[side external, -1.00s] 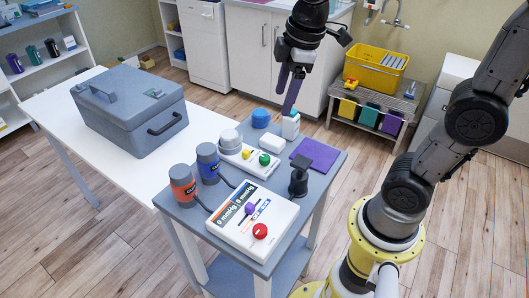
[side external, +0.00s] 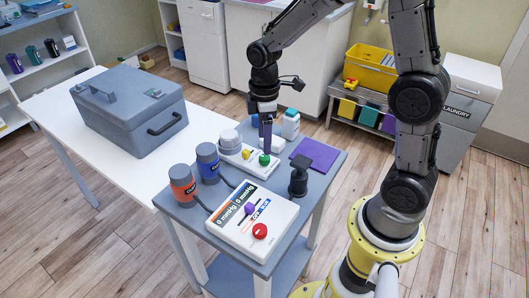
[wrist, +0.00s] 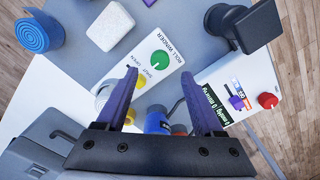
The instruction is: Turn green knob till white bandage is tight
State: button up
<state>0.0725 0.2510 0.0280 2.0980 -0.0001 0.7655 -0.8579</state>
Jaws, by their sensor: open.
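The green knob (side external: 264,160) sits on the white roll winder (side external: 262,171), at the end away from the white bandage roll (side external: 230,140). A yellow knob (side external: 245,154) is between them. In the wrist view the green knob (wrist: 160,60) lies just beyond and between the purple fingertips. My gripper (side external: 265,148) points down above the green knob in the side view. In the wrist view my gripper (wrist: 159,74) is open and empty. The bandage roll is mostly hidden there behind the left finger, and its tightness cannot be told.
A black stand (side external: 299,176) and a gauge box (side external: 255,220) are nearer the front. Orange (side external: 184,186) and blue (side external: 208,162) cuffs stand left.

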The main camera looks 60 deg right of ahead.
aim_at(265, 157)
notch_tip(265, 157, down, 6)
jog(key=shift+r, duration=0.1)
dwell(0.4)
grip_shut()
